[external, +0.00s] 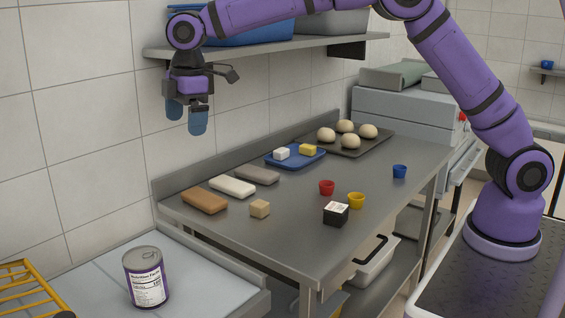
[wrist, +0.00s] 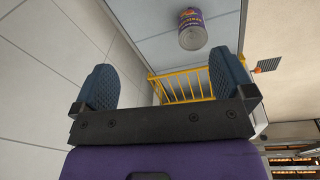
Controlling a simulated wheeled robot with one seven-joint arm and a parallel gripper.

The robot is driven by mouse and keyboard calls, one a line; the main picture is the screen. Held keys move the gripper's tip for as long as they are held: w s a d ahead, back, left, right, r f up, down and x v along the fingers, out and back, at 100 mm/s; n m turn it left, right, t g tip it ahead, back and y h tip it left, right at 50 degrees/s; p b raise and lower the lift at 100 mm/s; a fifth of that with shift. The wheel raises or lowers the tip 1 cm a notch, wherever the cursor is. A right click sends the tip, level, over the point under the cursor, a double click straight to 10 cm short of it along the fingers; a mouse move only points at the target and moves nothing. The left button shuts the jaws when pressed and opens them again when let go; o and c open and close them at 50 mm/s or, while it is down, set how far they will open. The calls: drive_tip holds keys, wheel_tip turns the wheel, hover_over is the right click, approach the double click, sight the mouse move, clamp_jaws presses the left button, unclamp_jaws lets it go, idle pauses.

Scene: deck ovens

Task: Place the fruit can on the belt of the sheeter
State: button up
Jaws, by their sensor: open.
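The fruit can (external: 146,277), purple with a white label and a silver lid, stands upright on the flat pale grey surface at the lower left. This surface looks like the sheeter belt (external: 95,285), beside the yellow wire guard. In the wrist view the can (wrist: 192,30) rests on the same grey surface, beyond the fingers. My gripper (external: 186,117) is open and empty, high above the back left end of the steel table and well apart from the can. Its two blue fingers (wrist: 163,82) are spread wide with nothing between them.
The yellow guard (external: 32,290) stands left of the can. The steel table (external: 290,225) holds coloured blocks, small cups, a blue tray (external: 290,163) and a baking tray of dough balls (external: 358,146). A wall shelf (external: 270,45) with bins is close above my gripper.

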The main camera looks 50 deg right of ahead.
drive_tip(key=s+d+r+m+t, duration=0.1)
drive_tip(key=s+d+r+m, duration=0.3)
drive_tip(key=d, duration=0.6)
drive_tip(key=s+d+r+m+t, duration=0.1)
drive_tip(key=s+d+r, duration=0.5)
drive_tip(key=d, duration=0.3)
drive_tip(key=s+d+r+m, duration=0.35)
drive_tip(key=s+d, duration=0.25)
drive_tip(key=d, duration=0.4)
drive_tip(key=s+d+f+m, duration=0.2)
drive_tip(key=s+d, duration=0.2)
drive_tip(key=s, duration=0.4)
drive_tip(key=s+d+f+m+t, duration=0.1)
drive_tip(key=s+d+f+m, duration=0.1)
drive_tip(key=s+d, duration=0.3)
drive_tip(key=s+d+f+m+t, duration=0.1)
drive_tip(key=s+d, duration=0.4)
drive_tip(key=s, duration=0.5)
drive_tip(key=shift+s+f+m+h, duration=0.3)
drive_tip(key=shift+s+f+m, duration=0.1)
drive_tip(key=shift+f+m, duration=0.55)
